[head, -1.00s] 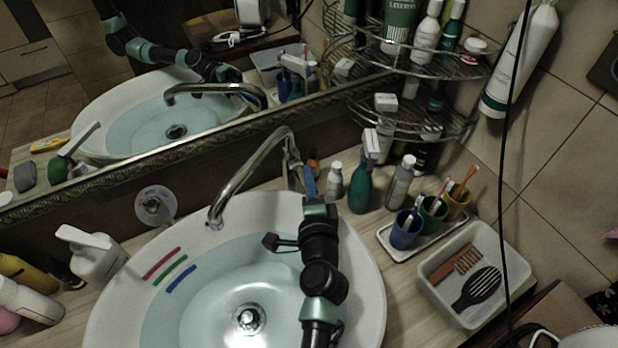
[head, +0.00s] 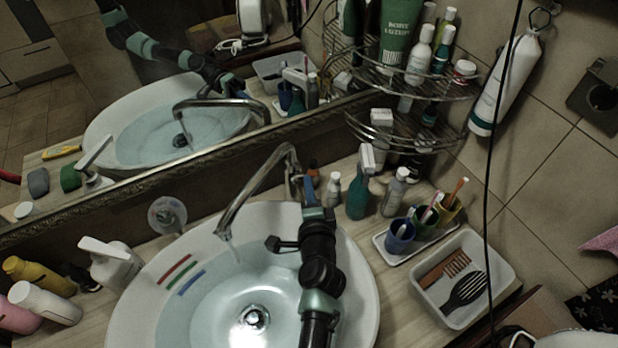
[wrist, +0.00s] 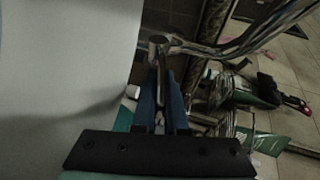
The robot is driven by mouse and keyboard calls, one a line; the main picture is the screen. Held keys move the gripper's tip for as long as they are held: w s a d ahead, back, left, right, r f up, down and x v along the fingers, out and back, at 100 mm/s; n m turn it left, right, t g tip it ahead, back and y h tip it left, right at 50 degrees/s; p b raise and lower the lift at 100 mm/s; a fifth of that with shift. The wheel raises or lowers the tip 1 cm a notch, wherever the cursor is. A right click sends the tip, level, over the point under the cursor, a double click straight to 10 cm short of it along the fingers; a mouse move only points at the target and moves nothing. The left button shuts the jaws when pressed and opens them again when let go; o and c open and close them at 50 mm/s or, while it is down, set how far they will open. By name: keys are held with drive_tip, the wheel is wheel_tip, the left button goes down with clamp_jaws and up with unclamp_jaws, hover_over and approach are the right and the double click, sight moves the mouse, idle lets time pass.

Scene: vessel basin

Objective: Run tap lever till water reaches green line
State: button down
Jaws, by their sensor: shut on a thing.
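The chrome tap (head: 262,178) arches over the white oval basin (head: 364,270), its spout ending above the basin's left part. A faint streak of water seems to fall from the spout. Clear water (head: 225,290) lies in the basin; I cannot tell exactly where its edge meets the marks. On the left inner wall are a red line (head: 174,269), a green line (head: 181,271) and, lowest, a blue line (head: 191,283). My gripper (head: 309,188) is at the tap's base, shut on the tap lever (wrist: 160,62), which the fingers partly hide.
Bottles, including a teal spray bottle (head: 357,203), stand right of the tap. A tray with cups (head: 400,237) and a bin with a comb and brush (head: 420,285) are farther right. A soap dispenser (head: 112,265) stands left. A mirror (head: 60,110) and wire shelves (head: 415,85) are behind.

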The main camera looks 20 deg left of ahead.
idle(0.3)
drive_tip(key=c, duration=1.2)
unclamp_jaws()
drive_tip(key=shift+c, duration=0.2)
drive_tip(key=v, duration=1.3)
drive_tip(key=shift+r, duration=0.2)
drive_tip(key=shift+w, duration=0.1)
